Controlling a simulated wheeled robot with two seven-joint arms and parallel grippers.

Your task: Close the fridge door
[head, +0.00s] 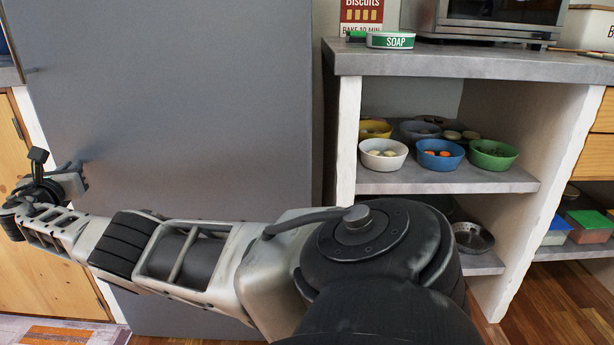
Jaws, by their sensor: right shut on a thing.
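The fridge door (200,100) is a large plain grey panel filling the left half of the head view. Its inner side and the inside of the fridge do not show, so I cannot tell how far open it stands. My right arm reaches across the front of the door from the lower right. My right gripper (72,182) is at the door's left edge, about midway up the view, and is shut on part of the door. The gripped part is mostly hidden by the gripper. My left gripper is not in view.
Wooden cabinet fronts (45,240) stand at the left.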

